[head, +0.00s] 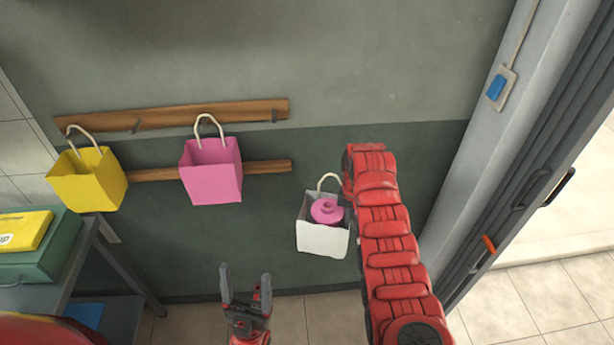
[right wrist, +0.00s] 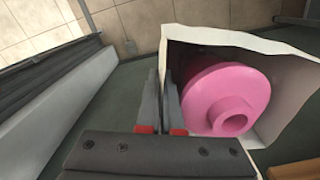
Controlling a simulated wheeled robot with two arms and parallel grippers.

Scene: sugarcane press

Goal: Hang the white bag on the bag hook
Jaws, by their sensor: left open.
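The white bag (head: 322,238) hangs in the air before the wall, upright, with a pale looped handle and a pink round-necked object (head: 326,210) inside. My right arm reaches to its right side; the fingers are hidden in the head view. In the right wrist view my right gripper (right wrist: 163,105) is shut on the edge of the white bag (right wrist: 210,42). A free bag hook (head: 275,116) is on the upper wooden rail (head: 165,117), up and left of the bag; another empty hook (head: 137,126) is further left. My left gripper (head: 247,290) is open and empty, low in front.
A pink bag (head: 212,172) and a yellow bag (head: 88,180) hang on the wall at left. A table (head: 88,260) with a green case (head: 40,258) stands at lower left. A door frame (head: 490,140) is at right. The wall between the pink and white bags is clear.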

